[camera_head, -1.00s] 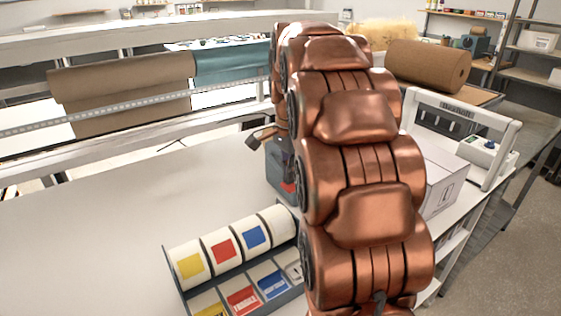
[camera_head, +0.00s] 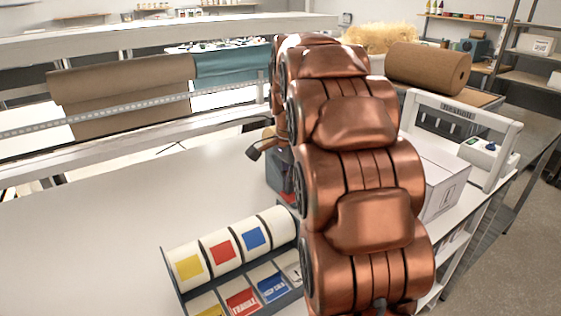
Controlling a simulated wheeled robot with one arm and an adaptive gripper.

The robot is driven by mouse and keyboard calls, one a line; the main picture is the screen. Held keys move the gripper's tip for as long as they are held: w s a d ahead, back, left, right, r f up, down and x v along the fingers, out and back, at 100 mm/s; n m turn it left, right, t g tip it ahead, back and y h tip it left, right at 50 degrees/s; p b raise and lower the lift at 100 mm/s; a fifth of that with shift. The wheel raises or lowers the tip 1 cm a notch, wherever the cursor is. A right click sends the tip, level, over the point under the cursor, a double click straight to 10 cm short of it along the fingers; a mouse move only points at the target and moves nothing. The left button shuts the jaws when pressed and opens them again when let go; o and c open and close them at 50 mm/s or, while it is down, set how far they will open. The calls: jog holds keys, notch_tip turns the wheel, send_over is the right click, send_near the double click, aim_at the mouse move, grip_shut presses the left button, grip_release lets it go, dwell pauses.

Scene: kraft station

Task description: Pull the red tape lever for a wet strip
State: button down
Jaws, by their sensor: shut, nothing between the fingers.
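The tape dispenser (camera_head: 278,176), a blue-grey box with a small red patch low on its front, stands on the bench, partly hidden behind my copper-coloured arm. A dark bent bar with a blocky end (camera_head: 255,150) sticks out to the left above it. I cannot tell whether this is the dispenser's lever or part of my gripper. No red lever is clearly visible. My gripper is not clearly seen; my arm covers the area where it would be. No paper tape strip shows.
A label rack (camera_head: 182,294) with yellow, red and blue labels stands at the front. A white carton (camera_head: 446,186) and a white-framed machine (camera_head: 508,140) are at right. A brown paper roll (camera_head: 428,68) lies behind. The bench (camera_head: 90,240) is clear at left.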

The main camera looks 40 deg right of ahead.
jog(key=shift+r, duration=0.1)
notch_tip(320, 180, up, 12)
jog(key=p, duration=0.4)
dwell(0.9)
jog(key=shift+a, duration=0.1)
dwell(0.4)
jog(key=s+a+f+n, duration=0.2)
jog(key=s+a+n, duration=0.1)
jog(key=a, duration=0.1)
jog(key=s+a+f+n, duration=0.2)
jog(key=s+a+n, duration=0.1)
jog(key=a, duration=0.2)
jog(key=s+a+f+n+g, duration=0.1)
jog(key=s+a+f+n, duration=0.1)
jog(key=s+a+n, duration=0.1)
jog(key=shift+s+a+f, duration=0.2)
jog(key=shift+s+a, duration=0.35)
jog(key=shift+a, duration=0.35)
jog(key=s+a+f+n, duration=0.3)
jog(key=s+f+n, duration=0.1)
jog(key=s, duration=0.4)
jog(key=s+a+f+n, duration=0.4)
jog(key=s+f+n, duration=0.1)
jog(key=s, duration=0.3)
jog(key=shift+a+f+n+g, duration=0.25)
jog(key=shift+f+n+g, duration=0.05)
jog(key=shift+f+g, duration=0.15)
